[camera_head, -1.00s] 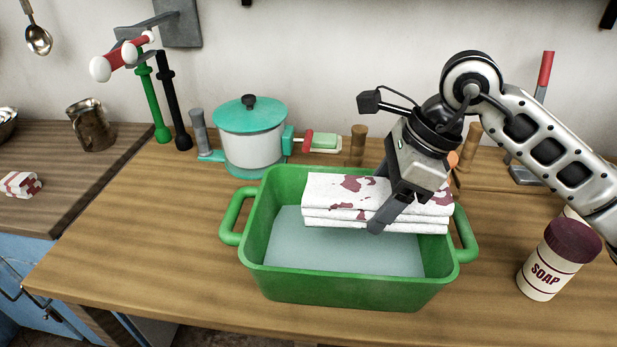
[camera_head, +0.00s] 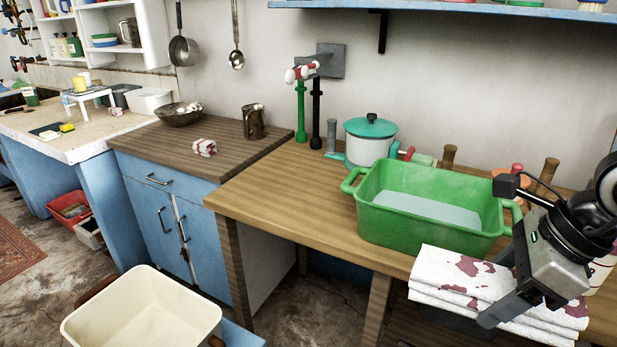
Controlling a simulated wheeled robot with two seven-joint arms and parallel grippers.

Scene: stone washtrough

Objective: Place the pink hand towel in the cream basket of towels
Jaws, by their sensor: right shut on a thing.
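A folded towel (camera_head: 460,276), white with dark pink-red blotches, is in the lower right of the head view. My right gripper (camera_head: 510,298) is shut on it, with one finger lying across its top. The towel hangs in front of the green tub, by the near edge of the wooden table. A cream basket (camera_head: 185,296) stands at the lower left, well to the left of the towel. The part of its inside that I see looks empty; its near side is cut off by the frame. My left gripper is not in view.
The green tub (camera_head: 377,222) of water sits on the wooden table (camera_head: 270,205). A teal-lidded pot (camera_head: 368,150) and taps (camera_head: 301,115) stand behind. A small blotched cloth (camera_head: 204,147) lies on the dark counter. Open floor shows between basket and table.

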